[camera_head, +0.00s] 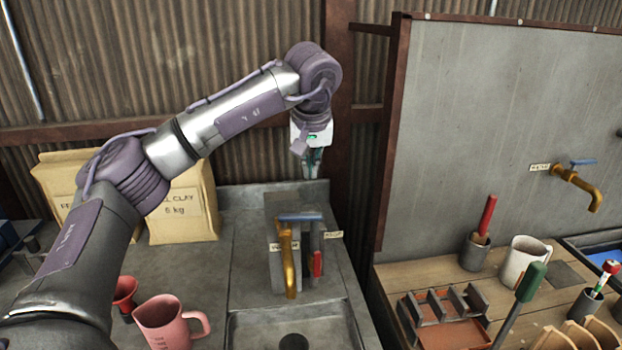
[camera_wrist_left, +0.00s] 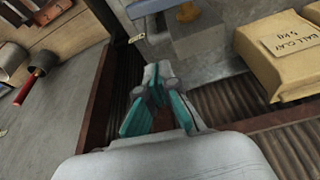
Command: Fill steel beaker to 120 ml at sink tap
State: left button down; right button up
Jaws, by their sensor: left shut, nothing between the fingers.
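The brass sink tap (camera_head: 288,262) with a blue lever (camera_head: 300,217) stands on a grey block over the metal sink (camera_head: 335,325). A dark drain shows in the sink, and nothing stands under the spout. My left gripper (camera_head: 312,170) is behind and above the tap, near the corrugated wall, pointing down. It touches nothing that I can see. Its teal fingers also show in the left wrist view (camera_wrist_left: 153,80), shut and empty. I can make out no steel beaker in either view. My right gripper is not in view.
A pink jug (camera_head: 168,325) and a red funnel (camera_head: 125,292) stand left of the sink. Clay bags (camera_head: 185,210) stand behind. A red-handled valve (camera_head: 316,264) is beside the tap.

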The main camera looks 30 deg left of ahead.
aim_at(312, 213)
pick_arm(q)
jog(key=p+x, duration=0.2)
jog(key=x, duration=0.6)
jog(key=shift+f, duration=0.2)
jog(key=s+d+p, duration=0.1)
jog(key=s+d, duration=0.1)
jog(key=s, duration=0.1)
jog(key=shift+s+p, duration=0.25)
jog(key=shift+p, duration=0.15)
jog(key=shift+w, duration=0.1)
jog(key=m, duration=0.1)
jog(key=s+d+m+b, duration=0.1)
jog(key=shift+s+m+h+b, duration=0.1)
jog(key=shift+m+h+b, duration=0.2)
jog(key=shift+h, duration=0.1)
